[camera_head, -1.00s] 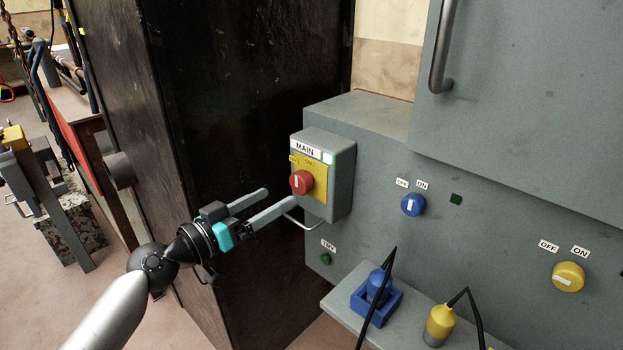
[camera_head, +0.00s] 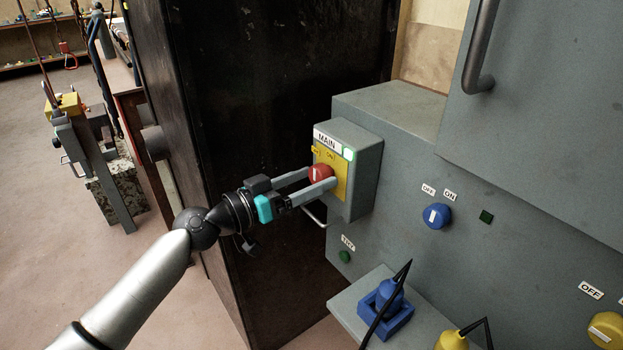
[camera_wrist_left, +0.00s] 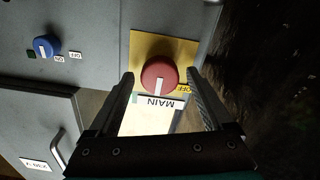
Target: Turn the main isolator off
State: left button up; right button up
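The main isolator is a grey box (camera_head: 365,165) with a MAIN label, a yellow plate (camera_head: 342,187) and a red round knob (camera_head: 320,173). A pale green lamp (camera_head: 349,154) glows beside the label. In the left wrist view the knob (camera_wrist_left: 160,75) has a white mark pointing towards the MAIN label, with OFF to one side. My left gripper (camera_head: 318,178) is open, its fingers on either side of the knob. The left wrist view shows a finger (camera_wrist_left: 126,85) and small gaps beside the knob; contact is not clear. My right gripper is not in view.
A metal loop handle (camera_head: 314,214) sits just below the box. A dark cabinet (camera_head: 270,90) stands close to the left. A blue switch (camera_head: 436,216), yellow switch (camera_head: 606,330) and shelf (camera_head: 350,300) with a blue plug (camera_head: 390,297) are right and below.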

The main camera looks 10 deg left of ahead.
pick_arm(q)
jog(key=c, duration=1.2)
jog(key=shift+c, duration=0.2)
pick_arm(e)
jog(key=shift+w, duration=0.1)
